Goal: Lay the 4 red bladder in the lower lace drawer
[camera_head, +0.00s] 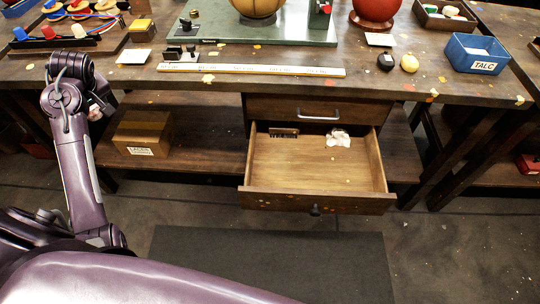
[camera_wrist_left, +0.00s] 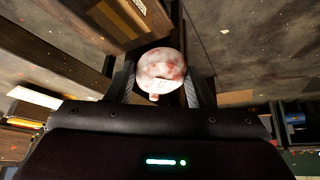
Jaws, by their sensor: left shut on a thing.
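My left gripper (camera_head: 98,108) hangs at the left, in front of the table's front edge and left of the drawer. In the left wrist view its two fingers (camera_wrist_left: 160,90) are shut on a round, pale bladder with red blotches (camera_wrist_left: 160,67); a small stub shows at its near side. In the head view only a pale bit of it shows beside the fingers. The lower drawer (camera_head: 300,172) is pulled open under the table. A dark block (camera_head: 284,132) and a crumpled white thing (camera_head: 338,138) lie at its back. My right gripper is not in view.
The upper drawer (camera_head: 290,109) is shut. A cardboard box (camera_head: 143,133) stands on the lower shelf left of the drawers. The worktop (camera_head: 215,88) above holds a ruler (camera_head: 250,70), a blue talc box (camera_head: 477,54) and balls. A dark mat (camera_head: 270,262) lies on the floor.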

